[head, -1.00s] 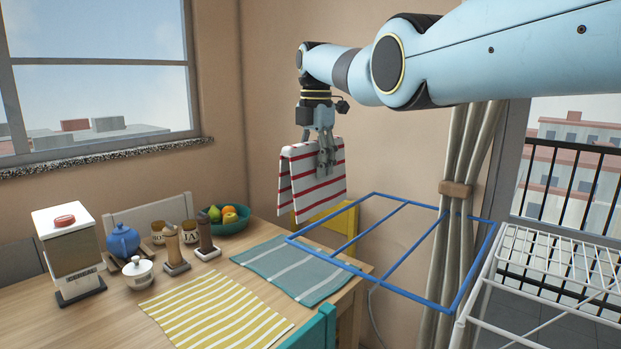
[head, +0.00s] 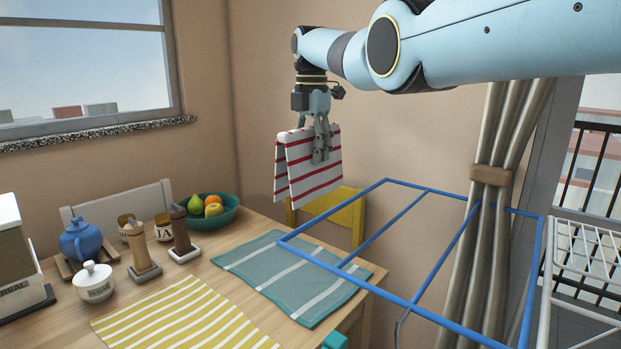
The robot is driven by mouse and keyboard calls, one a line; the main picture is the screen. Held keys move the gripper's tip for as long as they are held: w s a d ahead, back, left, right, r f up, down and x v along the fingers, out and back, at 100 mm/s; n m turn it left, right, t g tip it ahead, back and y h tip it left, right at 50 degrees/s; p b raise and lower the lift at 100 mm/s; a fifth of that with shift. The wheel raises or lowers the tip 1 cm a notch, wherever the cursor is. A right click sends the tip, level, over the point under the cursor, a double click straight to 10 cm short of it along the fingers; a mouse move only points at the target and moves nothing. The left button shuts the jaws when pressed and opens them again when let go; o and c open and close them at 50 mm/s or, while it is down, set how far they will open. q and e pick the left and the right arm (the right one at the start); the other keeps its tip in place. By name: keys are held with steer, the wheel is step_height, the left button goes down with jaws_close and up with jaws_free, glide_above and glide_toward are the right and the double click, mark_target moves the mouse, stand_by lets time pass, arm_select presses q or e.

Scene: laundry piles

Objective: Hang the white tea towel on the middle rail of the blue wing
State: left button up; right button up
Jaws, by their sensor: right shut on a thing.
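The white tea towel (head: 303,182) has red stripes and hangs folded in the air in the head view. My right gripper (head: 321,155) is shut on its upper part, and the cloth drapes down on both sides. The blue wing (head: 337,254) is a flat frame of thin blue bars with inner rails, to the right of and lower than the towel. Its inner rails (head: 384,229) look bare. The towel appears apart from the wing, beyond its left end. My left gripper is not in view.
A wooden table (head: 235,235) holds a teal striped cloth (head: 285,270), a yellow striped cloth (head: 190,318), a fruit bowl (head: 217,211) and several pots. A yellow chair (head: 335,217) stands behind the wing. A curtain (head: 478,262) and white rack (head: 590,255) are at right.

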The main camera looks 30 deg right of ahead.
mark_target(320, 167)
steer(key=f+p, duration=0.1)
steer(key=s+f+p, duration=0.1)
steer(key=s+d+f+p, duration=0.1)
steer(key=p, duration=0.1)
steer(key=shift+f, duration=0.4)
arm_select(q)
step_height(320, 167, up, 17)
steer(key=p, duration=1.4)
arm_select(e)
steer(key=s+d, duration=0.4)
steer(key=s, duration=0.9)
arm_select(q)
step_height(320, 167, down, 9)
steer(key=b, duration=0.9)
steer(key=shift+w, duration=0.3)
arm_select(e)
steer(key=shift+a+f, duration=0.15)
steer(key=shift+f, duration=7.15)
steer(key=o, duration=1.3)
